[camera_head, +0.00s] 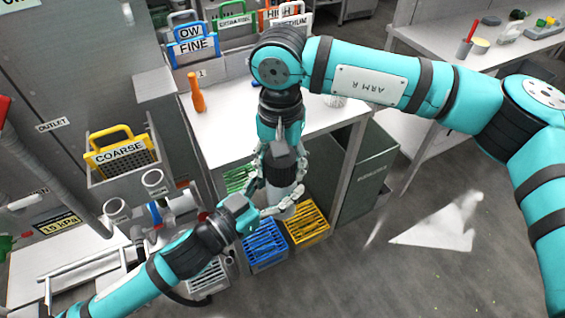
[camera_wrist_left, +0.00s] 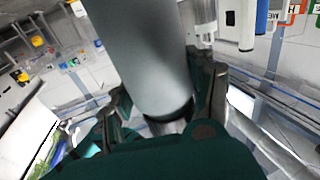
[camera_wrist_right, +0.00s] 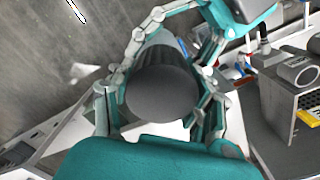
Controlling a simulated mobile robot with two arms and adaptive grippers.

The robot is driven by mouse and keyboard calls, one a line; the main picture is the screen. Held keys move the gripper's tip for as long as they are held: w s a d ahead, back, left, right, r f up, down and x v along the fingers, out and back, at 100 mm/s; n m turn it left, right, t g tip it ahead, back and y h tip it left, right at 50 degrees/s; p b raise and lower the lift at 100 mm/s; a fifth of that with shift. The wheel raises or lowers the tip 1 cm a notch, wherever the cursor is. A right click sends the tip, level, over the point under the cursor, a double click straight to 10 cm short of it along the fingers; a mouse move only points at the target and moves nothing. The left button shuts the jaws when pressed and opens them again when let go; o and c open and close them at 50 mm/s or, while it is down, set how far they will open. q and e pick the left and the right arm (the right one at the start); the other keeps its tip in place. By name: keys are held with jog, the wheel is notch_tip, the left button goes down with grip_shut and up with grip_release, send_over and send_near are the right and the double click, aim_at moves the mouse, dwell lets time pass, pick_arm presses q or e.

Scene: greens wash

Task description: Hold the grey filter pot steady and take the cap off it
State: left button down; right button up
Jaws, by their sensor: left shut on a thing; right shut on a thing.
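The grey filter pot (camera_head: 286,209) is held over the crates in the head view, mostly hidden by both hands. Its smooth grey side (camera_wrist_left: 150,55) fills the middle of the left wrist view. My left gripper (camera_wrist_left: 165,100) is shut around the body, one finger on each side. The dark grey round cap (camera_wrist_right: 162,95) faces the right wrist camera, with the pot body behind it. My right gripper (camera_head: 282,180) comes down from above and is shut on the cap. I cannot tell whether there is a gap between cap and body.
A blue crate (camera_head: 263,245) and a yellow crate (camera_head: 306,226) stand on the floor below. A white bench (camera_head: 225,120) with an orange bottle (camera_head: 196,92) is behind. The yellow-handled COARSE basket (camera_head: 122,150) and pipework are at left. Floor at right is open.

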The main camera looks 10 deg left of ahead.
jog(key=shift+w+a+n, duration=0.1)
jog(key=shift+w+n, duration=0.15)
jog(key=shift+n, duration=0.85)
jog(key=shift+r, duration=0.1)
jog(key=shift+r, duration=0.1)
jog(key=shift+r, duration=0.75)
jog(key=shift+s+r, duration=0.1)
jog(key=shift+r, duration=0.1)
